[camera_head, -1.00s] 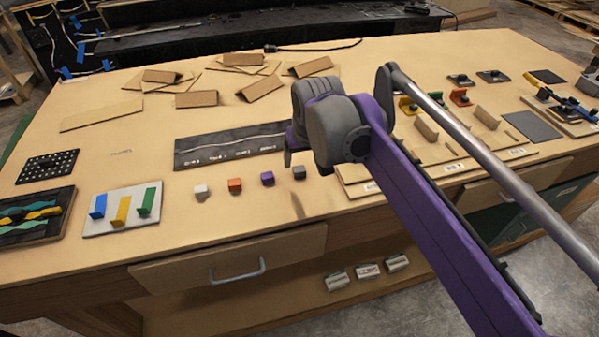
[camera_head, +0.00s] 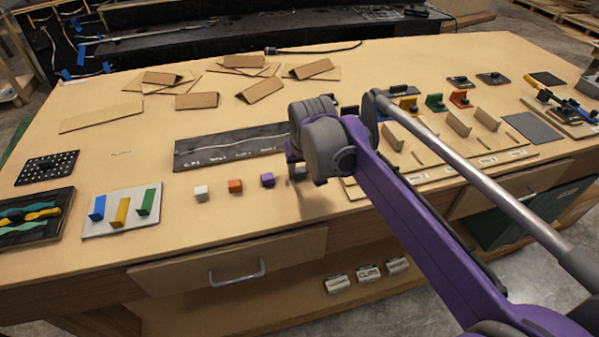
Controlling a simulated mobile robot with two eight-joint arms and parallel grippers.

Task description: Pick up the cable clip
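Small blocks that may be the cable clips stand in a row on the table: a white one (camera_head: 201,193), an orange one (camera_head: 235,186) and a purple one (camera_head: 267,180). A grey one at the row's right end is now hidden or cannot be told from my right gripper (camera_head: 298,173). That gripper points down over this spot, just right of the purple block. Its fingers are mostly hidden by its wrist, so its opening and any hold cannot be seen. My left gripper is out of view. A black board (camera_head: 190,158) with a white cable line lies behind the row.
Colored upright pieces stand on a white plate (camera_head: 98,228) at left. Cardboard pieces (camera_head: 262,88) lie at the back. The front edge has a drawer handle (camera_head: 237,273).

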